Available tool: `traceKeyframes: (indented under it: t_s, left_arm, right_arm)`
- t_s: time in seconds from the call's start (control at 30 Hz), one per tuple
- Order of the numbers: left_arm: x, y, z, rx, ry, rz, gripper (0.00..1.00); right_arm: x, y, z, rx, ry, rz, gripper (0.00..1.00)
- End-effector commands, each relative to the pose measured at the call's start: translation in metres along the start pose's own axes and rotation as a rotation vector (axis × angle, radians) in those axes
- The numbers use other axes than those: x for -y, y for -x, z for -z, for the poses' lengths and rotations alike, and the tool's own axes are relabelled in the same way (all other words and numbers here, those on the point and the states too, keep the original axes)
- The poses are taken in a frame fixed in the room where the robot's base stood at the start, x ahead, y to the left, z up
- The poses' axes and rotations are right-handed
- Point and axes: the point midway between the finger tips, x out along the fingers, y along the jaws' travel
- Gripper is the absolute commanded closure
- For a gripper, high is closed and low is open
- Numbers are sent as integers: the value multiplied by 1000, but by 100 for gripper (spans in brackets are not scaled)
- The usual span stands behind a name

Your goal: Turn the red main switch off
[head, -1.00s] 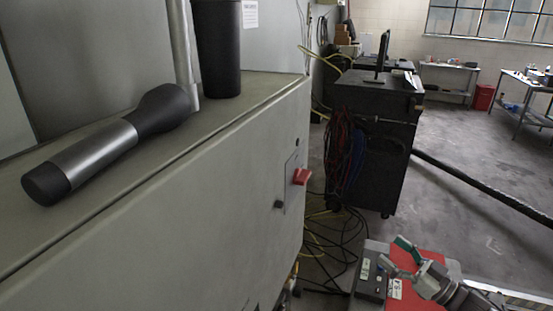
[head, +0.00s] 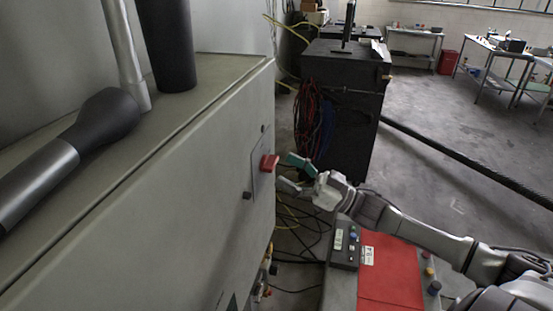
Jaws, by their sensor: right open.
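The red main switch (head: 268,163) is a small red handle on a plate on the side of the grey cabinet (head: 190,185). It sticks out from the panel, with a small black knob (head: 247,195) below it. My right gripper (head: 288,173) is just to the right of the switch. Its two fingers are spread, one upper with a green pad and one lower, and they point towards the switch. I see nothing between them, and whether a fingertip touches the switch I cannot tell. My left gripper is not in view.
A flashlight-like tool (head: 75,150) and a black cylinder (head: 168,45) are on the cabinet top. A red-topped control box (head: 390,270) is below my right arm. A black cart (head: 340,110) with cables stands behind. Loose cables lie on the floor.

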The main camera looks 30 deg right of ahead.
Motion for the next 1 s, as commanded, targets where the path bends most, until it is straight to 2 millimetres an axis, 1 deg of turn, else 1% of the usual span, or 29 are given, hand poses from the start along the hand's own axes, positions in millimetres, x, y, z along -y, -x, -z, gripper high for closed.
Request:
traceKeyframes:
  t_s: [0.03, 0.2, 0.33, 0.6, 0.67, 0.9, 0.97, 1.0]
  left_arm:
    - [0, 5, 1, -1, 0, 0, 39]
    - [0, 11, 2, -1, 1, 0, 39]
    - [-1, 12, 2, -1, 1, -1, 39]
    - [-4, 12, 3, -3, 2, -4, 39]
    - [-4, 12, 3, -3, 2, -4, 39]
    - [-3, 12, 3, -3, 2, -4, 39]
    - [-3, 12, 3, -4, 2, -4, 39]
    - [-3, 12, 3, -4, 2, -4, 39]
  right_arm:
    - [0, -9, 4, -4, 1, 2, 16]
    - [-1, -25, 2, -2, 0, -1, 16]
    - [-1, -30, 1, 0, 0, -1, 16]
    - [0, -31, 0, 1, -1, -1, 16]
    - [0, -31, 0, 1, 0, -1, 25]
    - [0, -31, 0, 1, 0, -1, 65]
    - [0, -31, 0, 1, 0, -1, 75]
    - [0, -31, 0, 1, 0, -1, 76]
